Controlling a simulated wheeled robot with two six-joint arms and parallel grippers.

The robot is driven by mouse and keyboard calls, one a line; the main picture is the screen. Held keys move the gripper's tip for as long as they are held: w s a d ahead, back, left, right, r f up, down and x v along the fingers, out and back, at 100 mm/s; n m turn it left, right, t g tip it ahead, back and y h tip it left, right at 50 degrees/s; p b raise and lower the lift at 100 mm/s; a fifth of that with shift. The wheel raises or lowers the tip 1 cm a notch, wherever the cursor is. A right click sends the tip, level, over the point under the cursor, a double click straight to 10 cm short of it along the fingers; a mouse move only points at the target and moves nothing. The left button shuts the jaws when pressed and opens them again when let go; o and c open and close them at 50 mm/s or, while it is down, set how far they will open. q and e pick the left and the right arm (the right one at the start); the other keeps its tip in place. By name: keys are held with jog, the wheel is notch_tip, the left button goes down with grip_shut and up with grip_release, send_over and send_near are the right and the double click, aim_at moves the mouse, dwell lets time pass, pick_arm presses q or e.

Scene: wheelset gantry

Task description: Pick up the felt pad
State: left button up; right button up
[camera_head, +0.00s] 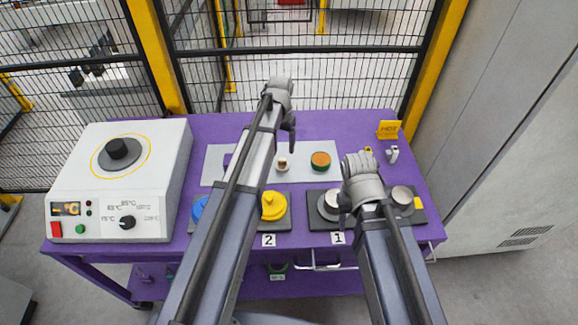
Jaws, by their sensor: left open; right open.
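No piece in view is clearly a felt pad. The likeliest is a round piece with an orange-brown top and green rim (320,160) on the light grey mat (218,177), but I cannot tell for sure. My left gripper (290,132) is open above the back of the mat, left of the round piece; its fingers show only partly. My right gripper (345,203) is open over the station labelled 1, right of and nearer than the round piece. Its arm and wrist hide part of that station.
A white heater box (70,165) with a black knob fills the table's left. A small white-and-brown piece (282,163) is on the mat. Yellow (273,205) and blue pieces stand at station 2, metal discs (402,196) at station 1. A yellow HOT sign (388,130) stands back right.

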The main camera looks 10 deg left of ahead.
aim_at(282, 159)
pick_arm(q)
jog(key=shift+f+b, duration=1.3)
jog(key=shift+f, duration=0.05)
pick_arm(e)
jog(key=shift+f, duration=1.3)
jog(key=shift+f, duration=0.1)
pick_arm(q)
notch_tip(282, 159, down, 5)
jog(key=b, duration=0.5)
jog(key=shift+s+f, duration=0.1)
jog(key=shift+f, duration=0.05)
pick_arm(e)
notch_tip(282, 159, down, 5)
jog(key=shift+f, duration=0.1)
pick_arm(q)
grip_shut()
